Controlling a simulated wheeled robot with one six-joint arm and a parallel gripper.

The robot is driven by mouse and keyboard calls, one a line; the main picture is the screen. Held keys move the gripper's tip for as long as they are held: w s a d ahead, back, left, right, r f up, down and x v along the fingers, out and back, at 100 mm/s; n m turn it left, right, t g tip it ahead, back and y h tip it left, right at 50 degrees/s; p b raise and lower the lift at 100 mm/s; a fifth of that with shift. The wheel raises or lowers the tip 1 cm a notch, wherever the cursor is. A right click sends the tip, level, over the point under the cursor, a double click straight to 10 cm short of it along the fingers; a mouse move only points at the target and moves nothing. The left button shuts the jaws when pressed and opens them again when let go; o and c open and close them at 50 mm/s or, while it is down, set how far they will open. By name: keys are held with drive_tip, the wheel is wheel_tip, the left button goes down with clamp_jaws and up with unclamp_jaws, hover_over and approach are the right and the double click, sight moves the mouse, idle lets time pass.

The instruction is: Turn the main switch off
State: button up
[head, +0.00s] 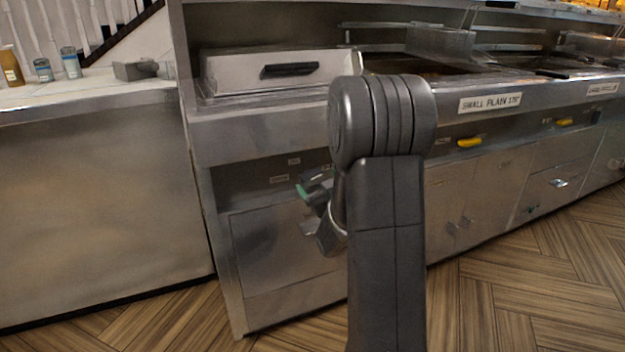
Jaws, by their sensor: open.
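My gripper (318,210) is mostly behind my own dark arm, in front of the left fryer's control panel (240,180). It is open, and I see nothing held in it. A small green part shows at its upper left; I cannot tell whether it belongs to the gripper or to a control behind it. Small labels (280,179) are on the panel just left of and above the gripper. I cannot make out the main switch clearly; my arm and gripper hide part of the panel. Contact with the panel cannot be told.
The steel range runs to the right, with yellow handles (469,142) and a "SMALL PLAIN" sign (490,102). A lidded fryer with a black handle (289,70) is above the panel. A steel counter (95,190) with jars stands left. Wooden floor (520,290) is clear at right.

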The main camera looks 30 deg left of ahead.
sight(313, 176)
drive_tip(key=shift+b+x, duration=0.3)
drive_tip(key=shift+x, duration=2)
